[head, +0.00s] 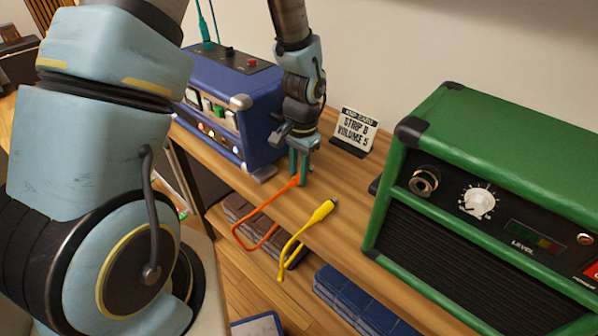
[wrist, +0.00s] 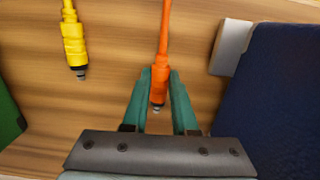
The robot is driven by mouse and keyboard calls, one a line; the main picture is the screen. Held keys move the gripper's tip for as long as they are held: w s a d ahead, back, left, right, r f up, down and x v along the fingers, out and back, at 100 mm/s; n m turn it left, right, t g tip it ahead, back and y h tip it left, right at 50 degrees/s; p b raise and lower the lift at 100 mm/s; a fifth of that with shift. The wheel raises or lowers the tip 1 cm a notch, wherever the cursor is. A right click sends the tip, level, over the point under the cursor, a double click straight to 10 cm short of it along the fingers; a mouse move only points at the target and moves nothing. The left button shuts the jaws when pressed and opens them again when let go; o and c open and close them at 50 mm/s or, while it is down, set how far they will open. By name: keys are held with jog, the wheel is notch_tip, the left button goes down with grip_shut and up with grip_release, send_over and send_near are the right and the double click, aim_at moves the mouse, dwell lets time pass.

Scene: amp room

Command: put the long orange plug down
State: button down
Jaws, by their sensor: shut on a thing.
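The long orange plug (wrist: 159,86) is between the two teal fingers of my gripper (wrist: 159,97) in the wrist view, with its cable running up out of the frame. In the head view my gripper (head: 299,172) points down at the wooden shelf, shut on the orange plug (head: 294,182). The orange cable (head: 262,240) loops over the shelf's front edge. I cannot tell whether the plug touches the wood. A yellow plug (head: 322,211) lies on the shelf to the right, apart from my gripper; it also shows in the wrist view (wrist: 74,45).
A blue amp (head: 228,110) stands close on the left. A green amp (head: 480,200) with a jack socket (head: 424,181) stands on the right. A sign (head: 354,131) reading "STRIP D VOLUME 5" stands behind. Bare wood (head: 335,185) lies between the amps.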

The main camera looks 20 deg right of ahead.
jog(key=shift+f, duration=0.2)
jog(key=shift+f, duration=0.2)
jog(key=c, duration=0.7)
grip_release()
jog(key=shift+r, duration=0.1)
notch_tip(320, 180, up, 12)
jog(key=b, duration=0.1)
jog(key=shift+w+d, duration=0.2)
jog(key=shift+d, duration=0.15)
jog(key=shift+r, duration=0.1)
